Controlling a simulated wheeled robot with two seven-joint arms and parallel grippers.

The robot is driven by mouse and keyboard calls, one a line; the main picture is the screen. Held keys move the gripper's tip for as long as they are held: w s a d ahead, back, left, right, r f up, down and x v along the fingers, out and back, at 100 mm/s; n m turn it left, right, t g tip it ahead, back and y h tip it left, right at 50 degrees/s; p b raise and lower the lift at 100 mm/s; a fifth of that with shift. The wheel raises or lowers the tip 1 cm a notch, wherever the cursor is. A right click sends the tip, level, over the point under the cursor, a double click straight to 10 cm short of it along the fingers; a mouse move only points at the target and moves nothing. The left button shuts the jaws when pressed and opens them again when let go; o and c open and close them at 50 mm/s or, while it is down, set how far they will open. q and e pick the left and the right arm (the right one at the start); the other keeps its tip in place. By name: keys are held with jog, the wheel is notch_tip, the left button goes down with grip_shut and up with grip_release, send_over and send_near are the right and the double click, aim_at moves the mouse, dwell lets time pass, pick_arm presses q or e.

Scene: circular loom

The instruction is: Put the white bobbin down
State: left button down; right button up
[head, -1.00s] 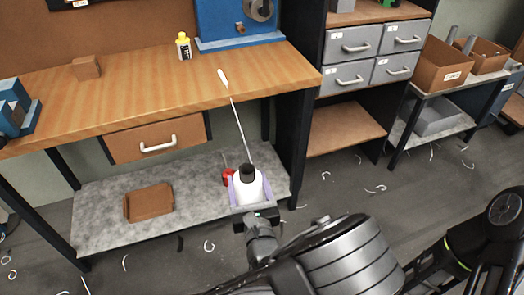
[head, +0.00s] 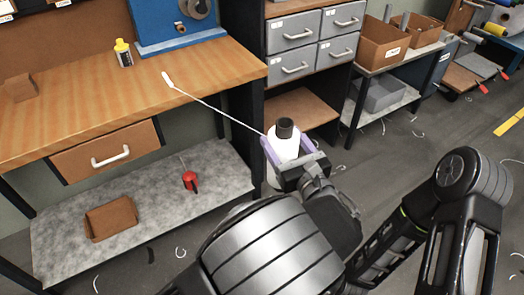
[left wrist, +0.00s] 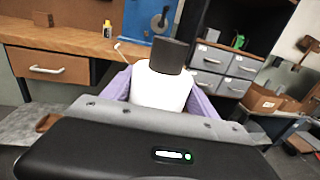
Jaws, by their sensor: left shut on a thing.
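The white bobbin (head: 284,147) has a dark top and stands about upright in my left gripper (head: 287,155). The gripper is shut on it, with a purple finger on each side. A white thread runs from the bobbin to a small white piece (head: 167,79) on the wooden workbench (head: 110,97). The bobbin is held in the air to the right of the workbench, in front of the drawer cabinet. In the left wrist view the bobbin (left wrist: 160,88) sits between the purple fingers, its lower part hidden by the gripper body. My right gripper is not in view.
The grey lower shelf (head: 140,200) holds a brown tray (head: 111,218) and a red-and-black item (head: 190,181). Grey drawers (head: 292,66) stand behind the bobbin. The bench's front middle is clear.

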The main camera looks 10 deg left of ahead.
pick_arm(q)
jog(key=shift+w+d+r, duration=0.1)
jog(key=shift+d+r, duration=0.15)
jog(key=shift+d, duration=0.1)
dwell(0.3)
